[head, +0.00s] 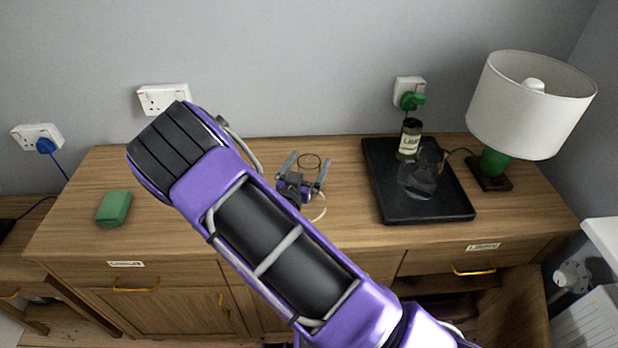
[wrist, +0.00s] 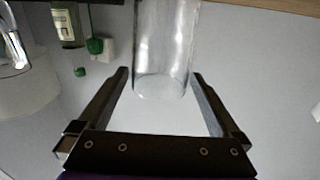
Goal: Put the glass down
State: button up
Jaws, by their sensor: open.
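The clear glass (wrist: 165,45) is in the wrist view, which appears upside down, with its round rim toward my gripper. In the head view only a thin ring of the glass (head: 310,155) shows at the middle back of the wooden cabinet top; whether its base touches the wood is hidden. My gripper (head: 306,165) is open around the near end of the glass. In the wrist view its two fingers (wrist: 161,73) lie on either side of the rim, with the left tip slightly apart from it and the right tip close to it.
A black tray (head: 440,208) at right holds a bottle (head: 409,140) and a dark see-through vessel (head: 422,178). A white-shaded lamp (head: 530,100) stands beyond it. A green block (head: 114,208) lies at left. The cabinet top (head: 345,205) is bare between gripper and tray.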

aim_at(312, 156)
jog(key=x, duration=0.3)
jog(key=shift+w+d, duration=0.15)
jog(key=shift+c, duration=0.3)
grip_shut()
